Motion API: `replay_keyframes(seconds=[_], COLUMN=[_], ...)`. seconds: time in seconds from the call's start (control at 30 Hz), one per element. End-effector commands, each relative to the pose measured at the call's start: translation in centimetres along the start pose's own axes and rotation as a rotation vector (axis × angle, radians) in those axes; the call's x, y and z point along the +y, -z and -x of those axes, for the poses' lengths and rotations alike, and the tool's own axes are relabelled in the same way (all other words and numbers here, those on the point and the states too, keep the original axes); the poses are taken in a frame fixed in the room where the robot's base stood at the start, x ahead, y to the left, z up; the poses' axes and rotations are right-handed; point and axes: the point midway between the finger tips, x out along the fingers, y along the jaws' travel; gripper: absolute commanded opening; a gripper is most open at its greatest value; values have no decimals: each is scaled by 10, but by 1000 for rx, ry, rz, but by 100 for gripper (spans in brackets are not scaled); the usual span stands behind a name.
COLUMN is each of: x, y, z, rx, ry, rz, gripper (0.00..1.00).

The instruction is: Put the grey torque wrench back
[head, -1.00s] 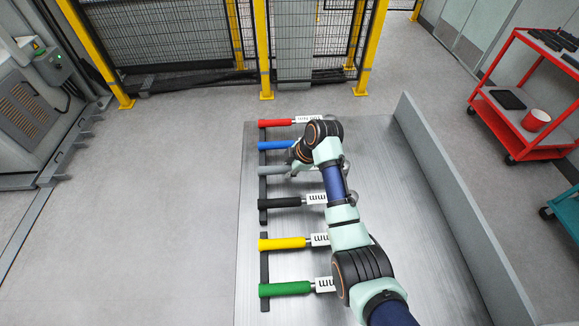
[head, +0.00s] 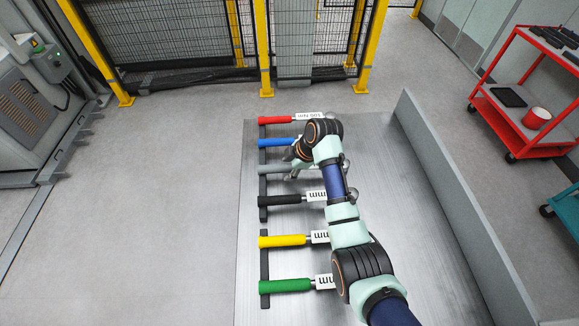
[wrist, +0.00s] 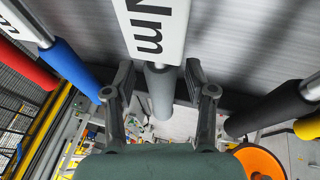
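The grey torque wrench (head: 274,169) lies in a row of coloured torque wrenches, between the blue and the black one, with its handle pointing left and lined up with theirs. In the wrist view its grey handle (wrist: 159,92) runs between my gripper's two fingers, below a white label (wrist: 156,28) marked "Nm". My gripper (wrist: 159,72) is open, one finger on each side of the handle, with a visible gap on both sides. My arm hides the grey wrench's head end in the head view.
The blue wrench (head: 275,143) and red wrench (head: 275,120) lie beyond it. The black wrench (head: 279,201), yellow wrench (head: 282,241) and green wrench (head: 285,286) lie nearer. A grey raised wall (head: 455,205) bounds the plate on the right. A red cart (head: 513,125) stands farther right.

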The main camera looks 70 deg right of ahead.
Motion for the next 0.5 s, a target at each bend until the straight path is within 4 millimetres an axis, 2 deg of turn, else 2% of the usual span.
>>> replay_keyframes(seconds=[0.3,0.37,0.5], x=[0,0,1], y=[0,0,-1], z=[3,11,43], rx=[0,0,0], ry=[1,-1,-3], rz=[-1,-1,0], gripper=[57,57,57])
